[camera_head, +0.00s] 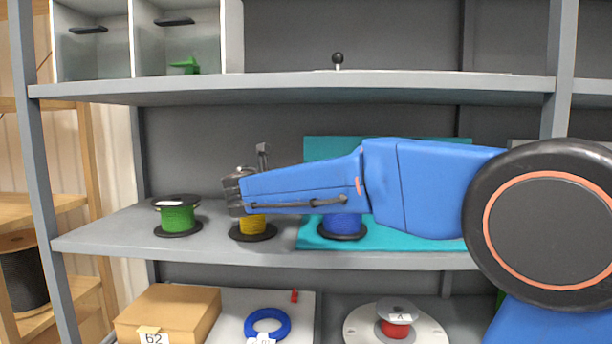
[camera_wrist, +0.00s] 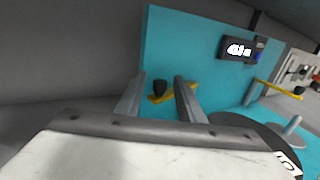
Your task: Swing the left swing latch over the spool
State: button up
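In the wrist view the left swing latch (camera_wrist: 187,92) is a short yellow bar with a black knob (camera_wrist: 160,87), by the teal panel. My gripper (camera_wrist: 158,95) has its two grey fingers apart, one on each side of the knob; I cannot tell whether they touch it. A dark spool flange (camera_wrist: 240,123) lies to the right, with a grey post near it. A second yellow bar (camera_wrist: 275,88) with a black knob is farther right. In the head view, my gripper (camera_head: 262,156) is above the yellow spool; my arm hides the latches.
In the head view a blue spool (camera_head: 343,226) stands on the teal base (camera_head: 398,240). A yellow spool (camera_head: 253,225) and a green spool (camera_head: 178,216) stand left of it. A shelf board (camera_head: 300,87) runs above. A small display (camera_wrist: 240,48) is on the panel.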

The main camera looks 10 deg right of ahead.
jog(key=shift+w+d, duration=0.25)
grip_shut()
jog(key=shift+s, duration=0.1)
jog(key=shift+s+d+n+t+y, duration=0.15)
jog(key=shift+s+n+t+y, duration=0.6)
jog(key=shift+y, duration=0.3)
jog(key=shift+s+d+n+t+y, duration=0.2)
jog(key=shift+s+n+t+y, duration=0.35)
jog(key=shift+n+y, duration=0.45)
jog(key=shift+s+d+n+t+y, duration=0.15)
jog(key=shift+s+n+t+y, duration=0.5)
jog(key=shift+y, duration=0.5)
